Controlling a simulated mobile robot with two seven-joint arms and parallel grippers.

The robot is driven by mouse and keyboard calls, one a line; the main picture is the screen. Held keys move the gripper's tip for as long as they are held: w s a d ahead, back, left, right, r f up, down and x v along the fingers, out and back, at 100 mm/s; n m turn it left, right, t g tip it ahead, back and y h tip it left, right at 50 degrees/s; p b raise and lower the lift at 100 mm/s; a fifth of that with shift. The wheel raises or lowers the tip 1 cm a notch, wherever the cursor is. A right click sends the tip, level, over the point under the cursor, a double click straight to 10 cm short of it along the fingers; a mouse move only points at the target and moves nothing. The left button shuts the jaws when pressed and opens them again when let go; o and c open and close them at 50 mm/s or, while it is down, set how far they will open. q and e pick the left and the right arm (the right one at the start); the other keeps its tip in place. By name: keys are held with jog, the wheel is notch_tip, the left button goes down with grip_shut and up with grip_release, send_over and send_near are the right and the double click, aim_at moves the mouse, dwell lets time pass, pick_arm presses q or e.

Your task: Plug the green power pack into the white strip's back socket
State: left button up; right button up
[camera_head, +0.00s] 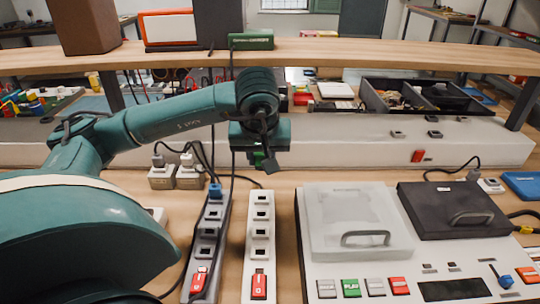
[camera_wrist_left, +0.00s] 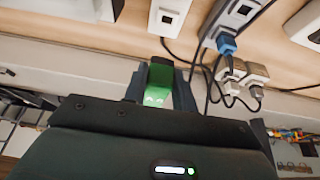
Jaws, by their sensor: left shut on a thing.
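The green power pack (camera_wrist_left: 157,92) is held between the fingers of my left gripper (camera_wrist_left: 160,78), which is shut on it. In the head view a bit of green shows under my left gripper (camera_head: 262,158), mostly hidden by it. The white strip (camera_head: 250,262) lies on the bench with a row of sockets and a red switch at its front. Its back socket (camera_head: 262,197) looks empty. My gripper is above and behind the strip's back end. In the wrist view the strip's end (camera_wrist_left: 167,18) is beyond the pack, apart from it. My right gripper is not in view.
A grey strip (camera_head: 211,230) lies left of the white one, with a blue plug (camera_head: 215,190) in its back socket. White adapters (camera_head: 175,175) and loose black cables are behind it. A panel with lids (camera_head: 345,222) is close on the right. A wooden shelf (camera_head: 350,55) runs behind.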

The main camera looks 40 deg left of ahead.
pick_arm(q)
jog(key=shift+s+f+b, duration=0.15)
jog(key=shift+f+b, duration=0.35)
jog(key=shift+f, duration=0.2)
notch_tip(320, 180, down, 4)
jog(key=shift+r+b, duration=0.2)
jog(key=shift+b, duration=1.05)
jog(key=shift+f+b, duration=0.5)
jog(key=shift+f, duration=0.15)
jog(key=shift+f+b, duration=0.35)
jog(key=shift+f, duration=0.2)
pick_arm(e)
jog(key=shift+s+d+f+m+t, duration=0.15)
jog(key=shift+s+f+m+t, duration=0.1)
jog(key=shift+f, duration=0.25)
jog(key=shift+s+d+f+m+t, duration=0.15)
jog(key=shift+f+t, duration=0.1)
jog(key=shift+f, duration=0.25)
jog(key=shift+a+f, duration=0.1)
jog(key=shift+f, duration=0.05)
pick_arm(q)
jog(key=shift+f+b, duration=0.8)
jog(key=shift+b, duration=0.05)
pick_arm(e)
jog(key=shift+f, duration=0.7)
pick_arm(q)
jog(key=shift+f+b, duration=0.25)
jog(key=shift+b, duration=0.2)
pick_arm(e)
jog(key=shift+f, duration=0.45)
